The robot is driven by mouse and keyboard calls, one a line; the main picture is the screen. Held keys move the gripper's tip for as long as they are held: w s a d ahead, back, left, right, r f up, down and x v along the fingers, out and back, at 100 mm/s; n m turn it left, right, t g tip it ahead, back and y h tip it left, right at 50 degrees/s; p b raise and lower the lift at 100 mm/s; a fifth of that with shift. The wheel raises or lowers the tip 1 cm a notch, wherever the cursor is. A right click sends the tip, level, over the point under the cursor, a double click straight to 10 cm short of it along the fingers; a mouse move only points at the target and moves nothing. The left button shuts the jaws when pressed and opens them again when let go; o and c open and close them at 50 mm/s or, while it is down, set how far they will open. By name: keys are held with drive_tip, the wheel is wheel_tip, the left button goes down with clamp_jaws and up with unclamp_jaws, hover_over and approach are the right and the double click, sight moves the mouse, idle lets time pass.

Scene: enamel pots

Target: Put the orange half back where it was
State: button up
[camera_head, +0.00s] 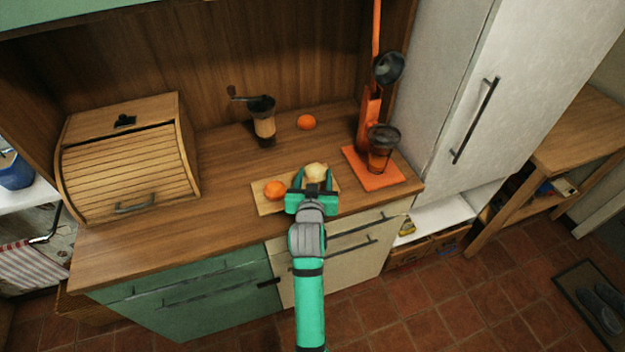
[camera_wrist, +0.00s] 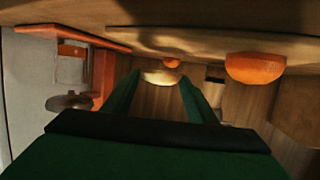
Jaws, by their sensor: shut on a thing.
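A pale, cream-yellow round piece, which I take for the orange half (camera_head: 316,171), is between the fingers of my gripper (camera_head: 315,181). In the wrist view, the pale orange half (camera_wrist: 163,77) sits between the two green fingertips. My gripper is shut on it, over the right part of a wooden cutting board (camera_head: 265,207). I cannot tell whether it touches the board. An orange piece (camera_head: 275,190) lies on the board to the left and looks domed in the wrist view (camera_wrist: 255,68). Another orange piece (camera_head: 306,122) lies on the counter at the back.
An orange juicer press (camera_head: 368,120) with a glass (camera_head: 379,158) stands on the right. A hand grinder (camera_head: 263,120) stands at the back. A wooden bread box (camera_head: 130,165) fills the left. Bare counter (camera_head: 220,205) lies between the bread box and the board.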

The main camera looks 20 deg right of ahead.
sight(314, 181)
drive_tip(key=shift+w+f, duration=0.1)
drive_tip(key=shift+f, duration=1.55)
drive_tip(key=shift+f, duration=0.15)
drive_tip(key=o, duration=1.2)
drive_tip(key=shift+c, duration=0.2)
